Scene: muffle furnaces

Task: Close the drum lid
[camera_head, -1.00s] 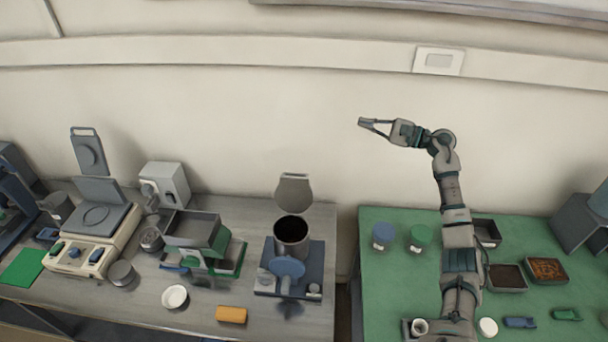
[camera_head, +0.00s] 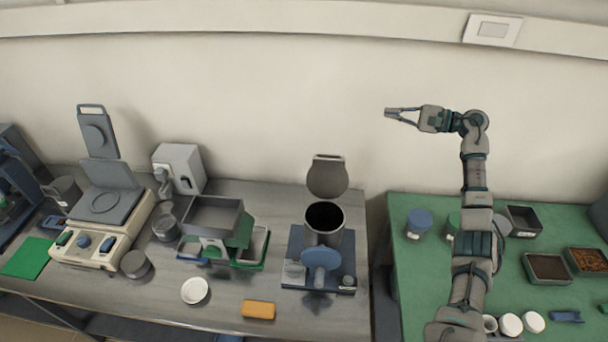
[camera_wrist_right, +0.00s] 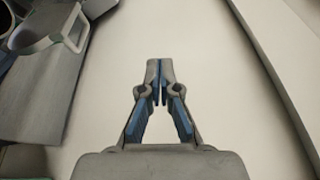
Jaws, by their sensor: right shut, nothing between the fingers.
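The drum (camera_head: 324,226) is a dark open cylinder on a blue-grey base (camera_head: 343,268), at the right part of the grey table. Its round grey lid (camera_head: 327,177) stands upright behind the opening, with a handle loop at its top. In the right wrist view, the lid's handle (camera_wrist_right: 80,28) shows at the top left. My right gripper (camera_head: 388,112) is raised in front of the wall, above and to the right of the lid, apart from it. Its fingertips (camera_wrist_right: 159,70) are shut with nothing between them. My left gripper is not in view.
A green table (camera_head: 400,290) to the right holds jars and trays (camera_head: 548,267). Left of the drum stand a grey box-shaped device (camera_head: 214,215), a white bowl (camera_head: 195,290) and an orange block (camera_head: 258,309). The air above the drum is free.

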